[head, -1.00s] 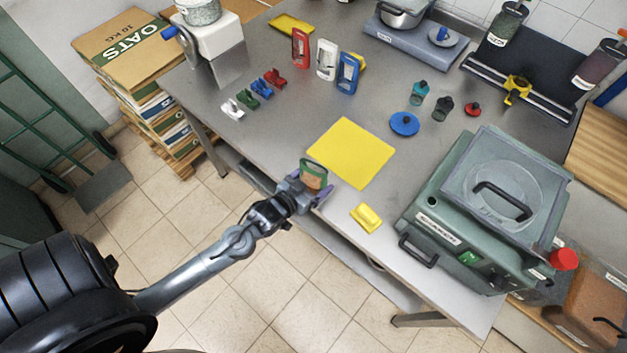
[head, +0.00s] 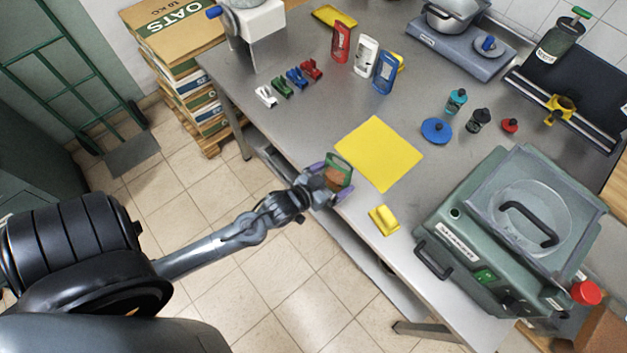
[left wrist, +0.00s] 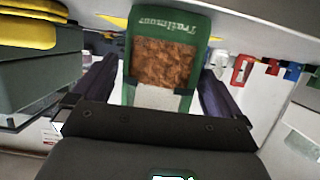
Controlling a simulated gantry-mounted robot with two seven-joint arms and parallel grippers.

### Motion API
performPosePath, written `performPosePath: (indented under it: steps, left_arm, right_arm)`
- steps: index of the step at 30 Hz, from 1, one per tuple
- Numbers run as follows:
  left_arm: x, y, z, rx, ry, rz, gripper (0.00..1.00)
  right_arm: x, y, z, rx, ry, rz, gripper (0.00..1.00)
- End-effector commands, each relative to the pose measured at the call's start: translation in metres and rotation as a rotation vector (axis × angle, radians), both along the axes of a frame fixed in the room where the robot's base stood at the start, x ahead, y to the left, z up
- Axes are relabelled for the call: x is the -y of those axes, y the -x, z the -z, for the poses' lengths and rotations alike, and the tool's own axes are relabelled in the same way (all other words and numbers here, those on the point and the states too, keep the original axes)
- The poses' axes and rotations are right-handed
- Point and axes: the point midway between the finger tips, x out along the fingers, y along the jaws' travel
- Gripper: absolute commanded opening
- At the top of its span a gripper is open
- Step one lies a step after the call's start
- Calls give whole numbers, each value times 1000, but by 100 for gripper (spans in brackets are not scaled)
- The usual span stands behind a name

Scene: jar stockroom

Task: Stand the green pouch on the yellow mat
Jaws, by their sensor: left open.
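The green pouch (head: 338,176) has a brown window and stands near the table's front edge, just short of the yellow mat (head: 378,152). The mat is flat and bare. My left gripper (head: 333,183) is open, with its purple fingers on either side of the pouch. In the left wrist view the pouch (left wrist: 166,62) shows upright between the open fingers (left wrist: 160,95), with gaps at both sides. Its lower end is hidden behind my gripper's body. My right gripper is not in view.
A yellow object (head: 384,220) lies right of the gripper at the front edge. A large green machine (head: 510,235) stands at the right. A blue lid (head: 436,131) lies beyond the mat. Coloured clips (head: 283,88) and upright packs (head: 365,56) stand farther back.

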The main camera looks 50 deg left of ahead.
Motion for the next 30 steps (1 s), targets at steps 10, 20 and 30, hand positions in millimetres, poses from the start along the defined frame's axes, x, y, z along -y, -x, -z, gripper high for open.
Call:
performPosePath:
  steps: [10,20,30]
  left_arm:
    - [2,59,-20,-3,0,-1,100]
    - [4,92,-33,-6,0,0,100]
    - [31,104,-15,-314,-5,34,100]
  right_arm:
    - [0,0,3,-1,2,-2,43]
    - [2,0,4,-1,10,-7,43]
    - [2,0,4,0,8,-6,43]
